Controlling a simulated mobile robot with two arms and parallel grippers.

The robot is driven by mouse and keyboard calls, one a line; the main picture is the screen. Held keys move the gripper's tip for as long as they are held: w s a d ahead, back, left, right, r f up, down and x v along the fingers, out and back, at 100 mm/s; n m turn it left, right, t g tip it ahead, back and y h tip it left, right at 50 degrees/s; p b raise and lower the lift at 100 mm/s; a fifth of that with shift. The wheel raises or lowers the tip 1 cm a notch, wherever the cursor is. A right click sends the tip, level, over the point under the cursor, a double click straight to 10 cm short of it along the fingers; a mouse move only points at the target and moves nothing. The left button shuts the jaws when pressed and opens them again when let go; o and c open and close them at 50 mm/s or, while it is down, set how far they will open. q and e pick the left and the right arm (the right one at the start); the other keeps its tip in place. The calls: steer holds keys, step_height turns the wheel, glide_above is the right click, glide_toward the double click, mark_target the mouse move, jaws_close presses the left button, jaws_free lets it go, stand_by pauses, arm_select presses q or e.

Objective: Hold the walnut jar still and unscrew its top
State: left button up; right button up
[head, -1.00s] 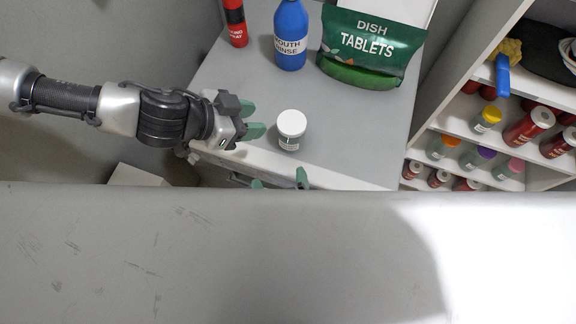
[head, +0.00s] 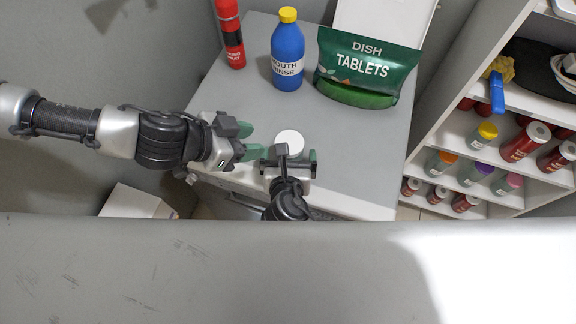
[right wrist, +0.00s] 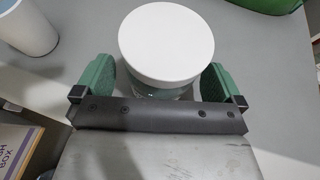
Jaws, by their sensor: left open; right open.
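The jar with a white lid (head: 289,140) stands upright near the front edge of the grey counter; no walnut label is readable. It also shows in the right wrist view, mostly as its wide white lid (right wrist: 166,43) with a strip of clear body below. My left gripper (head: 248,141) is open and empty, just left of the jar, fingers pointing at it. My right gripper (head: 291,156) is open at the near side of the jar. In the right wrist view, its green fingers (right wrist: 157,80) stand either side of the jar; contact cannot be told.
Behind the jar on the counter (head: 360,150) stand a red can (head: 230,35), a blue mouth rinse bottle (head: 287,60) and a green dish tablets bag (head: 366,65). Shelves (head: 450,170) with several jars are at the right. The counter right of the jar is clear.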

steer(key=shift+w+f, duration=0.1)
steer(key=shift+w, duration=0.2)
steer(key=c, duration=1.3)
arm_select(q)
steer(key=o, duration=0.5)
steer(key=shift+w, duration=0.25)
steer(key=shift+c, duration=0.2)
steer(key=o, duration=0.3)
steer(key=w+d+n+y, duration=0.1)
steer(key=w+n, duration=0.1)
steer(key=w+d+n+y, duration=0.1)
steer(key=w+n+y, duration=0.1)
steer(key=w+d+n+y, duration=0.1)
steer(key=w+y, duration=0.1)
steer(key=w, duration=0.1)
steer(key=shift+f+n+t, duration=0.15)
steer(key=shift+n+t, duration=0.25)
steer(key=shift+o, duration=0.2)
step_height(320, 180, up, 3)
steer(key=n+g+y, duration=0.3)
steer(key=g+y, duration=0.1)
steer(key=g, duration=0.1)
glide_above(289, 142)
steer(key=shift+f, duration=0.1)
steer(key=shift+g, duration=0.3)
steer(key=shift+f, duration=4.4)
steer(key=shift+c, duration=0.4)
